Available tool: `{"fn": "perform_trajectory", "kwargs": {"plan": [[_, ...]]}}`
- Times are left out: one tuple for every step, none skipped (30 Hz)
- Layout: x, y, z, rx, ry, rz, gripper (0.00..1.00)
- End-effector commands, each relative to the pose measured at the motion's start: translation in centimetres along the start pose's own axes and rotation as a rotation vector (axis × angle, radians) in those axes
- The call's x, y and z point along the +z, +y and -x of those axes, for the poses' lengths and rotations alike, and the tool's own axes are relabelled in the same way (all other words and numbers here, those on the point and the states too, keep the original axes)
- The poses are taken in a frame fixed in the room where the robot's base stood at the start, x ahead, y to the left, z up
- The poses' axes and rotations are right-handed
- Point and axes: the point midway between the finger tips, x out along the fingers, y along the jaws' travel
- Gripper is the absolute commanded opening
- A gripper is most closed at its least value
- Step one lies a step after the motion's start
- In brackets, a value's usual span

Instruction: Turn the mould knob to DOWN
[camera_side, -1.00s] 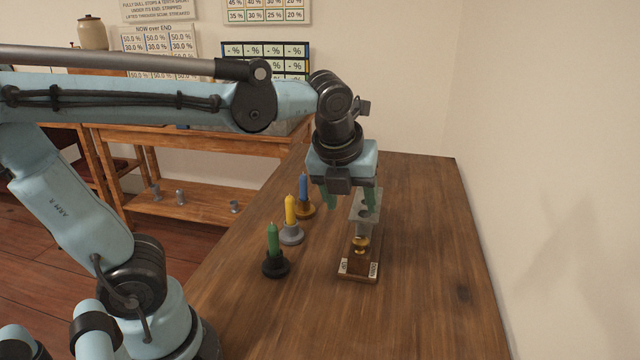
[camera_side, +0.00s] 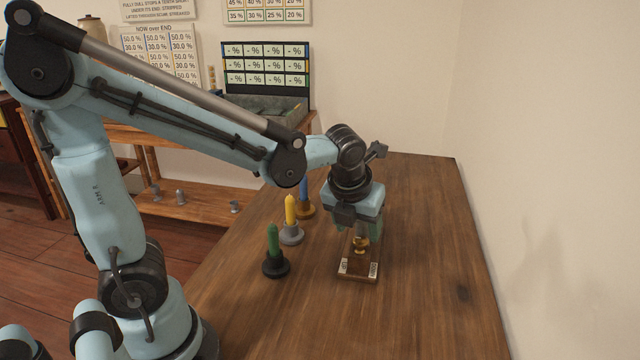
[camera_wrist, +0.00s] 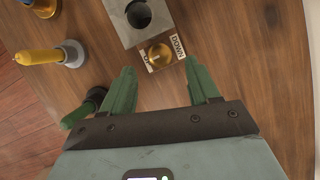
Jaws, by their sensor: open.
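The mould knob (camera_side: 360,242) is a small brass knob on a wooden base (camera_side: 357,277) with a white label at each front corner. In the wrist view the knob (camera_wrist: 158,53) sits just past my fingertips, with the DOWN label (camera_wrist: 178,47) at its right. I cannot tell which way the knob points. The grey mould block (camera_wrist: 122,14) with a round hole stands beside it; in the side view my gripper mostly hides it. My gripper (camera_side: 362,232) is open, its green fingers (camera_wrist: 161,70) apart with nothing between them, close above the knob and apparently not touching it.
A green candle (camera_side: 273,241), a yellow candle (camera_side: 290,209) and a blue candle (camera_side: 304,187) stand in holders left of the mould. The table is bare at the right and front. A wall bounds the right side; a wooden shelf (camera_side: 190,205) stands behind.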

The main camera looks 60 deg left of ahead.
Motion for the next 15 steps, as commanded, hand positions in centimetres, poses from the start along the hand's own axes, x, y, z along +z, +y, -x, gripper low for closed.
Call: {"fn": "perform_trajectory", "kwargs": {"plan": [[0.0, 0.0, -0.7, 0.000, 0.000, 0.001, 0.60], [0.0, 0.0, -1.0, 0.000, 0.000, 0.002, 0.60], [0.0, 0.0, -1.4, 0.000, 0.000, 0.002, 0.60], [0.0, 0.0, -1.7, 0.000, 0.000, 0.002, 0.60], [0.0, 0.0, -1.9, 0.000, 0.000, 0.002, 0.60], [0.0, 0.0, -2.2, 0.000, 0.000, 0.001, 0.60], [0.0, 0.0, -2.4, 0.000, 0.000, 0.001, 0.60], [0.0, 0.0, -2.6, 0.000, 0.000, 0.001, 0.60], [0.0, 0.0, -2.8, 0.000, 0.000, 0.001, 0.60], [0.0, 0.0, -2.9, 0.000, 0.000, 0.001, 0.60], [0.0, 0.0, -3.0, 0.000, 0.000, 0.001, 0.60], [0.0, 0.0, -3.0, 0.000, 0.000, 0.001, 0.60], [0.0, 0.0, -3.1, 0.000, 0.000, 0.001, 0.60], [0.0, 0.0, -3.1, 0.000, 0.000, 0.001, 0.60], [0.0, 0.0, -3.1, 0.000, 0.000, 0.001, 0.60]]}}
